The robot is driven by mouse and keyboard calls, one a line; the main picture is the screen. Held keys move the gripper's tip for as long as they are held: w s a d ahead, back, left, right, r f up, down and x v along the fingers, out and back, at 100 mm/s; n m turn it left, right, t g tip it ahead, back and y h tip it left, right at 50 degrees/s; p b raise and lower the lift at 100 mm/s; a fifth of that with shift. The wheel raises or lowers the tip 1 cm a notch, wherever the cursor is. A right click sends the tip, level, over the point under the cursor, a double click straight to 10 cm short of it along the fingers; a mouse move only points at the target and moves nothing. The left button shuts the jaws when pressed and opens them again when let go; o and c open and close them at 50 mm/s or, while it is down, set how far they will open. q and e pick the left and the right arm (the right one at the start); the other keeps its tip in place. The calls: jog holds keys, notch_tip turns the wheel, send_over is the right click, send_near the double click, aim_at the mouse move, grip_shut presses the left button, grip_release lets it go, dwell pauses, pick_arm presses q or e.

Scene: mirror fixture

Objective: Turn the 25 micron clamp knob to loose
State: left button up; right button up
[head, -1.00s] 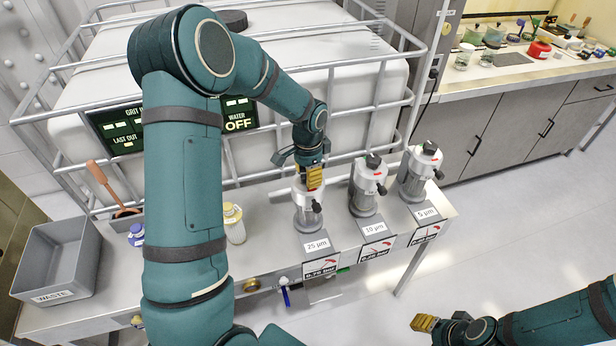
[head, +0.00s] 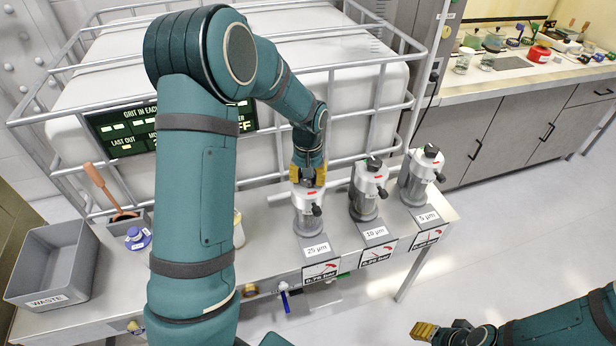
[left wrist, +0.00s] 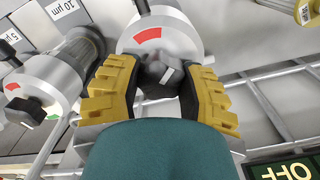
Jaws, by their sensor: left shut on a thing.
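The 25 micron housing (head: 307,222) is a grey canister with a clear lower part, upright on the bench behind its "25 µm" label (head: 317,248). My left gripper (head: 308,182) is over its top and hides the clamp knob in the head view. In the left wrist view the dark clamp knob (left wrist: 163,72) sits between the yellow fingers of my left gripper (left wrist: 160,78), which are shut on it. A red arc mark (left wrist: 147,35) shows on the lid beside the knob. My right gripper (head: 424,331) is at the lower right, away from the bench; its jaw opening is unclear.
The 10 µm housing (head: 365,200) and 5 µm housing (head: 416,185) stand close on the right. A caged white tank (head: 340,100) is behind. A grey waste bin (head: 35,285) is at the left. A dark side handle (head: 316,210) sticks out of the 25 micron housing.

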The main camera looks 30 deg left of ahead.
pick_arm(q)
jog(key=n+p, duration=0.1)
jog(key=n, duration=0.3)
jog(key=shift+n, duration=0.3)
jog(key=n+p, duration=0.1)
jog(key=n, duration=0.3)
jog(key=shift+n, duration=0.4)
jog(key=o, duration=1.2)
notch_tip(320, 180, up, 12)
